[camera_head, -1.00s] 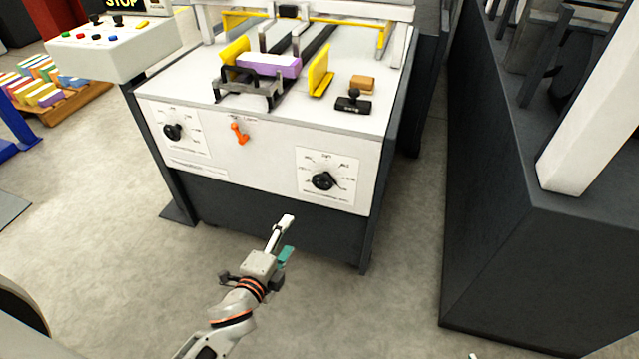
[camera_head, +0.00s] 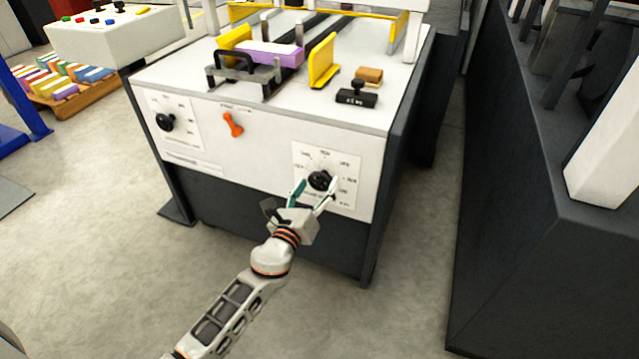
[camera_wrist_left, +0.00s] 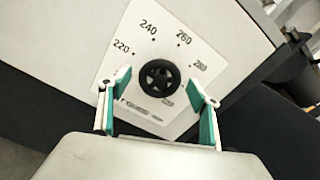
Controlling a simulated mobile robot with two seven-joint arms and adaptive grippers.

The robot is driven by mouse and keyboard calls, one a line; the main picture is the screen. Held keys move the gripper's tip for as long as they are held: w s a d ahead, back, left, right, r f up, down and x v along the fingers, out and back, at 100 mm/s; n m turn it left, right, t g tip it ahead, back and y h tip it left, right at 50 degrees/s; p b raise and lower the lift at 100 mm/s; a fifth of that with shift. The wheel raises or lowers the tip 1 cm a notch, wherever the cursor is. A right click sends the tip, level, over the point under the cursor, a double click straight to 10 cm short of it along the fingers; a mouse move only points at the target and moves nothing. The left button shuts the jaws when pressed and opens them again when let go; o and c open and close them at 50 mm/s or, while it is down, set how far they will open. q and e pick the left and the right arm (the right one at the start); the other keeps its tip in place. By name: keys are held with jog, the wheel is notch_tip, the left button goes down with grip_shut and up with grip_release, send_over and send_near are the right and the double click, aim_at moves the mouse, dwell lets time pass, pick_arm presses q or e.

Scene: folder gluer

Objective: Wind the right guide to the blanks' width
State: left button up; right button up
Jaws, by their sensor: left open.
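The right dial's black knob (camera_head: 320,181) sits on a white scale plate on the machine's front. In the left wrist view the knob (camera_wrist_left: 159,78) lies ahead, among printed numbers such as 220, 240 and 260. My left gripper (camera_head: 316,187) is open, its fingers either side of the knob in the head view; contact cannot be told. The left wrist view shows the open fingers (camera_wrist_left: 160,88) too. The right yellow guide (camera_head: 323,62) stands on the machine top, apart from the purple-sided blanks (camera_head: 271,54). The left yellow guide (camera_head: 235,43) is at their left. My right gripper is out of view.
A second black dial knob (camera_head: 165,122) and an orange lever (camera_head: 232,125) are on the front panel to the left. A black stamp-like block (camera_head: 357,95) and a tan block (camera_head: 369,75) lie on top. A dark cabinet (camera_head: 520,230) stands at right.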

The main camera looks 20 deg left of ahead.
pick_arm(q)
jog(key=shift+w+f, duration=0.1)
jog(key=shift+w, duration=0.7)
jog(key=c, duration=1.1)
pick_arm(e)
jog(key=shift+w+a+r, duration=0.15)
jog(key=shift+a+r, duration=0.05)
